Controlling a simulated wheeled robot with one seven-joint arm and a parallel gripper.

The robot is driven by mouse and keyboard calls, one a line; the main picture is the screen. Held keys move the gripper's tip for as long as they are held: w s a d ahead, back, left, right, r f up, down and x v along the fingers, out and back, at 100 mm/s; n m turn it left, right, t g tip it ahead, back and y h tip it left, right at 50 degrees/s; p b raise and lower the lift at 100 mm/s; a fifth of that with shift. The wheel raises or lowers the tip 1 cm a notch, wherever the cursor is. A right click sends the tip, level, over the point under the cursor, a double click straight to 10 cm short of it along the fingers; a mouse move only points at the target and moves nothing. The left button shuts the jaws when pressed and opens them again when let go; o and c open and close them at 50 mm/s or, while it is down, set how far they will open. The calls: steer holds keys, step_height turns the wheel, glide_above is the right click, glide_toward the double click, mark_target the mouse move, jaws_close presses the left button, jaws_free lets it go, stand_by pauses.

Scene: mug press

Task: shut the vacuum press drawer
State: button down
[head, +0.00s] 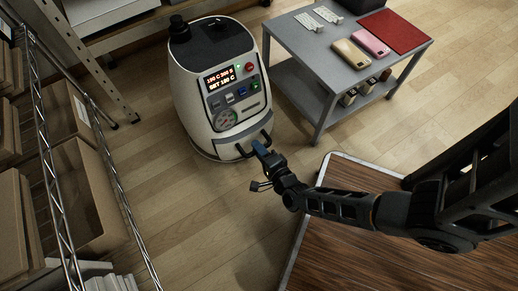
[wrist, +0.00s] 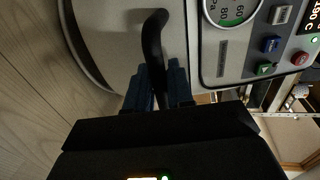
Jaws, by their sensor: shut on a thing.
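The vacuum press (head: 198,95) is a rounded white machine standing on the floor, with a lit red display, buttons and a dial on its front. Its drawer (head: 229,149) is low on the front, below the dial, and has a black bar handle. My gripper (head: 259,147) is at the right part of this handle. In the wrist view the black handle (wrist: 153,38) curves down between the blue fingers of my gripper (wrist: 158,88), which are shut on it. I cannot tell how far the drawer stands out from the body.
A grey side table (head: 330,70) with phones, a red mat and small items stands right of the press. A wire rack with cardboard boxes (head: 88,195) is at the left. A brown wood-topped table (head: 345,255) lies below my arm. Floor in front of the press is clear.

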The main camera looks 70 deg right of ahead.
steer(key=shift+r+x, duration=0.15)
steer(key=shift+x, duration=0.5)
steer(key=shift+r+x, duration=0.1)
steer(key=shift+x, duration=0.55)
steer(key=c, duration=1.2)
jaws_free()
steer(key=shift+p+v, duration=1.3)
steer(key=shift+v, duration=2.55)
